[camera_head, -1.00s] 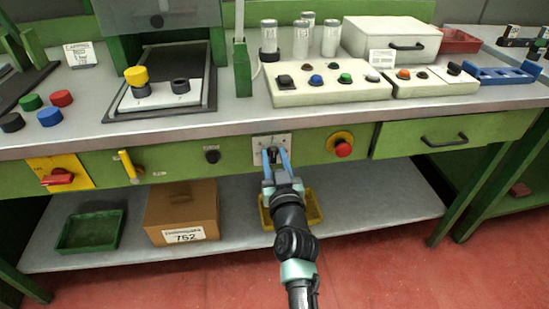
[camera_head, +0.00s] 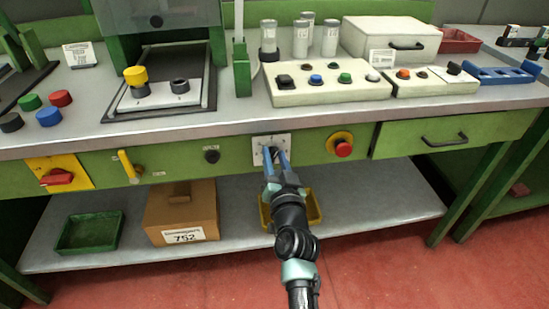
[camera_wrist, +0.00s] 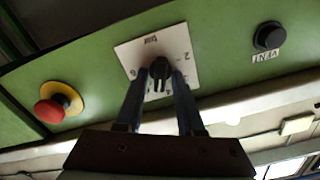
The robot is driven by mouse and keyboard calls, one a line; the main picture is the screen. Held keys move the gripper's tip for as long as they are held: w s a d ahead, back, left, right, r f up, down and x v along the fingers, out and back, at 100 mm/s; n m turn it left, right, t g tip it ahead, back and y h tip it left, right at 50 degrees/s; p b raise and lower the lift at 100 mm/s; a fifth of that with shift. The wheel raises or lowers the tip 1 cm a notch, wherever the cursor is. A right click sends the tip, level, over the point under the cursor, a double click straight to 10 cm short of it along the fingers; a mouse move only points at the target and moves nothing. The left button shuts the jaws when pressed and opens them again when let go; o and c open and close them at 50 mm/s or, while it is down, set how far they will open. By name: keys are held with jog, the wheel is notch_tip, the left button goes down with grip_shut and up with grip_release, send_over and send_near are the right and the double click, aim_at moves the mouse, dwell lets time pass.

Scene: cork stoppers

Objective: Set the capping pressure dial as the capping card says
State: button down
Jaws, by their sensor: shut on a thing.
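The pressure dial is a black knob (camera_wrist: 159,66) on a white plate (camera_wrist: 129,53) with numbers around it. The plate also shows on the green front panel in the head view (camera_head: 284,138). My gripper (camera_wrist: 160,79) is shut on the knob, one finger on each side; it also shows in the head view (camera_head: 275,153). The knob's pointer setting cannot be read clearly, and the fingers hide part of the scale. The capping card (camera_head: 80,54) stands at the back left of the bench; its small text is not legible.
A red emergency button (camera_head: 343,148) on yellow is right of the dial. A black button (camera_head: 212,156), yellow lever (camera_head: 128,167) and red rotary switch (camera_head: 57,178) are to its left. A shelf (camera_head: 365,205) lies below, with a yellow bin (camera_head: 312,208).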

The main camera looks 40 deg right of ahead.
jog(key=m, duration=0.5)
jog(key=shift+f, duration=0.1)
dwell(0.4)
jog(key=c, duration=0.8)
grip_release()
jog(key=shift+c, duration=0.2)
jog(key=shift+s, duration=0.1)
jog(key=p+v, duration=0.4)
jog(key=v, duration=0.9)
jog(key=shift+d, duration=0.1)
